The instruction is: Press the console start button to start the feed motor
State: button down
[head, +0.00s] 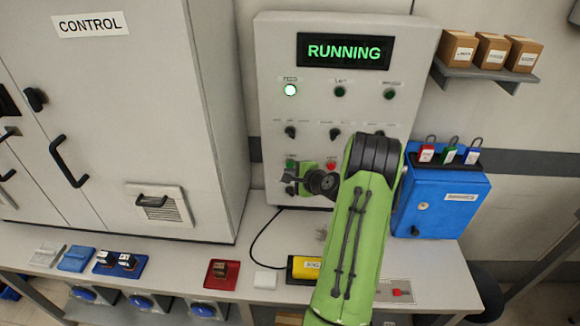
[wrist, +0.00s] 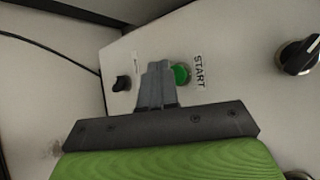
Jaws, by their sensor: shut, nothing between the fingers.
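The grey console (head: 325,110) stands on the bench, and its display (head: 344,51) reads RUNNING in green. The left lamp in the top row (head: 290,90) is lit bright; the other two lamps are dark green. The green start button (wrist: 181,74) shows in the wrist view beside its START label. My gripper (wrist: 157,68) is shut and empty, its fingertips right beside the button in that view; I cannot tell whether they touch it. In the head view the start button (head: 290,163) shows just above my gripper, and a red button (head: 331,166) is to its right.
A control cabinet (head: 120,120) stands close on the left. A blue lock box (head: 440,205) with padlocks is on the right, below a shelf of small boxes (head: 490,65). A yellow item (head: 305,268) and a red block (head: 221,274) lie on the bench. Black selector knobs (wrist: 299,55) stick out nearby.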

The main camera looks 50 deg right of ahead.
jog(key=s+a+b, duration=0.1)
jog(key=a, duration=0.1)
jog(key=s+a+b, duration=0.1)
jog(key=s+a, duration=0.1)
jog(key=shift+s, duration=0.1)
dwell(0.9)
jog(key=a+r+n+g+y, duration=0.2)
jog(key=a+r+n, duration=0.4)
jog(key=a, duration=0.5)
jog(key=a+r+n+g+y, duration=0.25)
jog(key=a+n, duration=0.45)
jog(key=a, duration=0.4)
jog(key=s+a+r+n+g, duration=0.1)
jog(key=s+a+r+n, duration=0.1)
jog(key=s, duration=0.4)
jog(key=s+a+r+n+h, duration=0.1)
jog(key=s+a+n, duration=0.4)
jog(key=s, duration=0.2)
jog(key=s+a+r+n+g, duration=0.1)
jog(key=s+a+r+n, duration=0.1)
jog(key=s+a+n, duration=0.2)
jog(key=s, duration=0.3)
jog(key=shift+s+r+g+h, duration=0.25)
jog(key=shift+r+g+h, duration=0.05)
jog(key=shift+g+h, duration=0.05)
